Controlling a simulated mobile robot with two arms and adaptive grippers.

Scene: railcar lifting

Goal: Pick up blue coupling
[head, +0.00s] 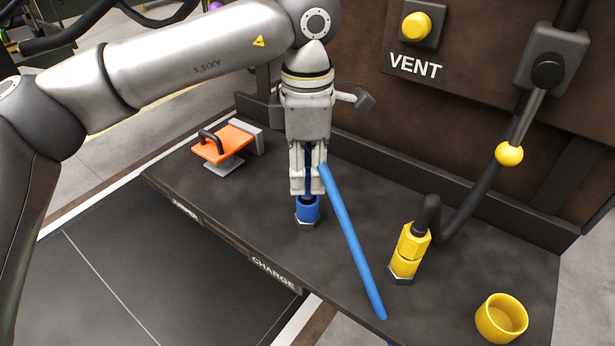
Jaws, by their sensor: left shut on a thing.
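The blue coupling (307,210) stands upright on a grey hex base on the dark bench, near its front edge. My left gripper (308,186) comes down from above with its fingers pointing down. It is shut on the coupling's dark blue upper part, which shows between the fingers. The lower blue collar shows just below the fingertips. A long blue bar (353,243) runs from beside the right finger down toward the front right; where its upper end joins is hidden. My right gripper is not in view.
A yellow coupling (410,250) with a black hose stands to the right. A yellow cup (501,318) sits at the front right. An orange-topped clamp (223,143) lies at the left. A panel with a yellow VENT button (416,26) and a yellow-knobbed lever (509,154) rises behind.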

